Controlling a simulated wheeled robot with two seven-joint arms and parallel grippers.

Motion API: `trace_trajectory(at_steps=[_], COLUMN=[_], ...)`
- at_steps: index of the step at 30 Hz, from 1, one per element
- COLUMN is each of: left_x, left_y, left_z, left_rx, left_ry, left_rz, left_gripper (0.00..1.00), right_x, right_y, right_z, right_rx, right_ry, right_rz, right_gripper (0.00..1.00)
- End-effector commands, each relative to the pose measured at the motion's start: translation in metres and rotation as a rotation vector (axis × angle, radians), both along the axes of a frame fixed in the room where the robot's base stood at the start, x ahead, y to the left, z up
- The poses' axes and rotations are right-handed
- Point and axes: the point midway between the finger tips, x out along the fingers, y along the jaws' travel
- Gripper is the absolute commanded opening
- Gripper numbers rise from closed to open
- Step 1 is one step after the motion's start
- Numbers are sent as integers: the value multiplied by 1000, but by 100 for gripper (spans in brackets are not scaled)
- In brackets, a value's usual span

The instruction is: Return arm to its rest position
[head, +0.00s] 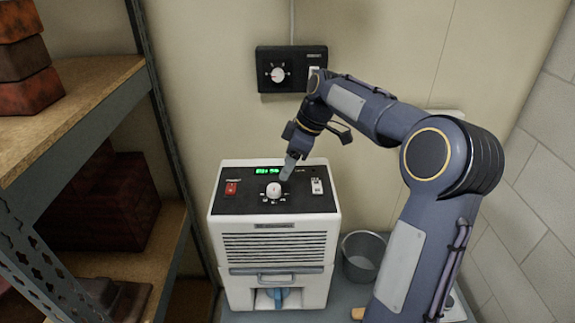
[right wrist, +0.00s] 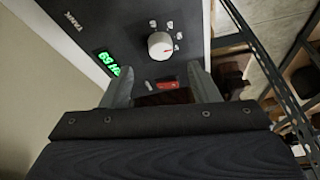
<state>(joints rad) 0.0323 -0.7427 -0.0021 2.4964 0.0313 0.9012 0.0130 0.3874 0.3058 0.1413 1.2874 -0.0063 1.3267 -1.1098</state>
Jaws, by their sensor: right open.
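My right arm (head: 408,235) reaches in from the lower right, bends at a high elbow and comes down over a white dehumidifier (head: 232,291). My right gripper (head: 287,173) is above its dark top panel, close to the white knob (head: 273,190); in the head view I cannot tell whether it touches. In the right wrist view the two fingers of the gripper (right wrist: 160,76) stand apart with nothing held. The knob (right wrist: 160,46) shows beyond the fingertips, and a red switch (right wrist: 167,85) shows between the fingers. The left gripper is not in view.
A black wall control box (head: 291,69) with a dial is just above and behind my right wrist. A grey bucket (head: 362,257) stands right of the dehumidifier. A metal-framed shelf (head: 88,95) holding reddish-brown blocks is at the left. Wall closes off the back and right.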

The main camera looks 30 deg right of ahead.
Motion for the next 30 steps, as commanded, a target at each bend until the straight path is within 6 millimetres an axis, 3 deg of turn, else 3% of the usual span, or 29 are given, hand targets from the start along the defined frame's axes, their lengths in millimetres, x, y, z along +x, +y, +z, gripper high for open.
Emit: trace_trajectory(at_steps=[10,14,17,21,27,30], left_x=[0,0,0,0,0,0], left_y=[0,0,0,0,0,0], left_z=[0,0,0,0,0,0], left_rx=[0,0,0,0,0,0], left_ry=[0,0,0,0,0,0], left_rz=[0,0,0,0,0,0], left_gripper=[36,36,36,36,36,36], right_x=[-1,-22,-59,-129,-218,-246], right_y=[1,16,38,76,120,135], right_z=[1,12,23,22,-15,-36], right_rx=[0,3,19,81,223,286], right_ry=[-1,1,3,7,22,38], right_rz=[-5,-65,-181,-404,-696,-796], right_gripper=[55,55,55,55,55,55])
